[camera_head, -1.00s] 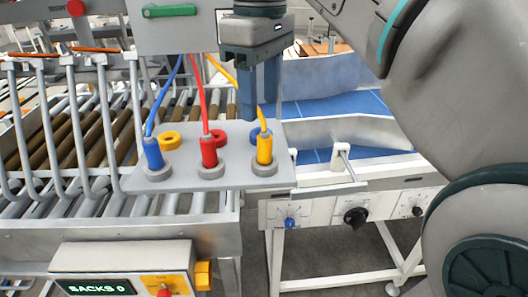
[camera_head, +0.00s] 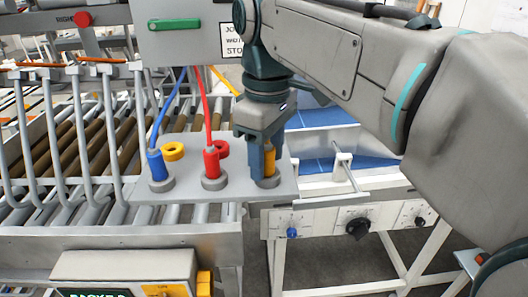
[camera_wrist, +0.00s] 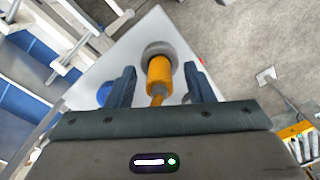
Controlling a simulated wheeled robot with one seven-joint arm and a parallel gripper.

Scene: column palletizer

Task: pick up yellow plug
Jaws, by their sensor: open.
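The yellow plug (camera_head: 270,162) stands upright in a grey round socket (camera_head: 266,182) at the right end of a grey plate, with a yellow cable at its top. My gripper (camera_head: 262,166) is lowered over it, fingers pointing down. In the wrist view the plug (camera_wrist: 159,75) is between the two blue fingers of my open gripper (camera_wrist: 158,86), with a gap on each side. In the head view my fingers and hand hide part of the plug and most of its cable.
A blue plug (camera_head: 156,163) and a red plug (camera_head: 211,161) stand in sockets to the left on the same plate (camera_head: 190,190). Their cables rise to a grey box (camera_head: 185,40) with a green handle. A roller conveyor lies at left, and a control panel (camera_head: 125,268) in front.

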